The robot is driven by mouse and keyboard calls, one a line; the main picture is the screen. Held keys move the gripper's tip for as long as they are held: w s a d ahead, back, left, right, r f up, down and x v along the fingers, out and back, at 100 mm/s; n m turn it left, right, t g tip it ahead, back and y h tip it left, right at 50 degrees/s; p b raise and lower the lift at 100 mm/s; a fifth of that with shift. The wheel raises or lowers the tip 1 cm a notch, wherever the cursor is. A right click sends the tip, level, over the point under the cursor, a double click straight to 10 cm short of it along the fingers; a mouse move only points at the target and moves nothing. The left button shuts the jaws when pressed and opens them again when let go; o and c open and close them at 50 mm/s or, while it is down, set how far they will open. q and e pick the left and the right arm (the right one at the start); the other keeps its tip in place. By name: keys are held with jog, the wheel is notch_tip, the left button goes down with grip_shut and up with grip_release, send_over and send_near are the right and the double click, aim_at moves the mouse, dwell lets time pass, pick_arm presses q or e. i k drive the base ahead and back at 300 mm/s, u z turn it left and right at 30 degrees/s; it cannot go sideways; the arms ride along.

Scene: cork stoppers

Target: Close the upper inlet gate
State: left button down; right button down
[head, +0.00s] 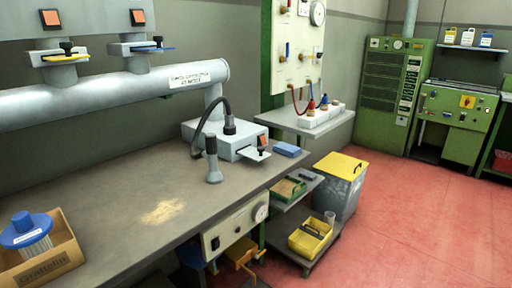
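Neither of my grippers is in view. A large grey pipe (110,95) with a label runs along the wall at the left. Two slide gates sit on stubs above it: a left gate (65,56) with a yellow plate and black knob, and a right gate (145,47) with a blue plate and black knob. A third gate-like plate (254,155) with a black knob sticks out of the front of a pale box (222,138) on the bench. I cannot tell which is the upper inlet gate, nor clearly how far each plate is out.
The grey bench (120,225) holds a cardboard box (45,262) with a blue-lidded filter, an upright hose nozzle (213,165) and a blue block (287,149). A yellow-lidded bin (340,182) and shelf cart stand right of it. The red floor (430,220) is clear.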

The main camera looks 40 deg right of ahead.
aim_at(258, 155)
jog(key=i, duration=0.1)
jog(key=z, duration=1.3)
jog(key=k, duration=1.3)
jog(key=z, duration=0.65)
jog(key=i, duration=1.95)
jog(key=u, duration=0.8)
